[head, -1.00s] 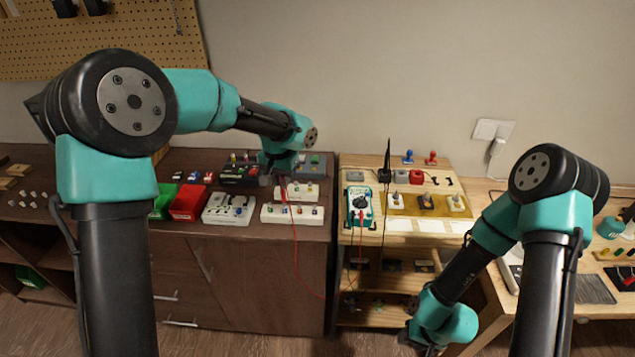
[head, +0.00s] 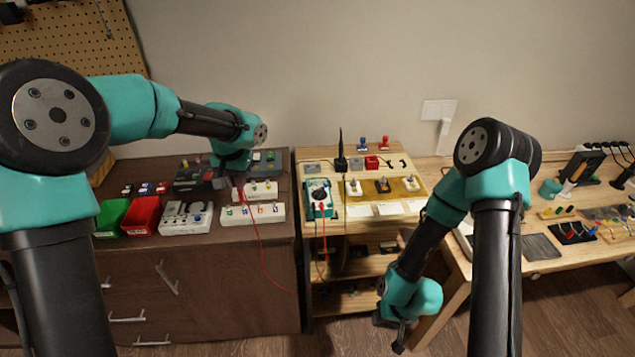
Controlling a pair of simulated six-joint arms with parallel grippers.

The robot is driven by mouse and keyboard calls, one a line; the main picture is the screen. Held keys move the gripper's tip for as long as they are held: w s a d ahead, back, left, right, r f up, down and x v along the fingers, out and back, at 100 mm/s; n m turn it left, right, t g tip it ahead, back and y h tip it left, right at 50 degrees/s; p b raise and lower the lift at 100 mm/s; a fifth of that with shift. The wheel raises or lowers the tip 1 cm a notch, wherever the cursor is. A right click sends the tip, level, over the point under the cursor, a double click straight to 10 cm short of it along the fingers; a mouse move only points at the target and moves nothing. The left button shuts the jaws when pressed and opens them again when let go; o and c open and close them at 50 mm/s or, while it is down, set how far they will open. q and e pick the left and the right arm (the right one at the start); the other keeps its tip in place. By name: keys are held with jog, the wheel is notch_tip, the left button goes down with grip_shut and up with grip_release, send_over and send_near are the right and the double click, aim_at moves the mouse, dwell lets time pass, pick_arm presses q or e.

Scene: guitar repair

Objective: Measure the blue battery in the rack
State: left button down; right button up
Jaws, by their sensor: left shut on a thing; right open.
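A teal multimeter (head: 319,197) with a dark dial stands upright on the light wooden shelf unit. A red lead (head: 262,250) loops from my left gripper down in front of the brown cabinet and towards the multimeter. My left gripper (head: 236,179) points down over the cabinet top behind the white racks; it is shut on what seems to be the red probe, mostly hidden. The front white rack (head: 230,218) holds several small coloured cells, a bluish one (head: 265,209) among them; which is the blue battery is unclear. My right gripper (head: 393,336) is open and empty, low before the shelves.
A green bin (head: 111,218), a red bin (head: 143,216) and a white power strip (head: 184,224) stand left of the racks. A workbench with tools (head: 543,245) is at right.

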pick_arm(q)
jog(key=shift+r, duration=2.95)
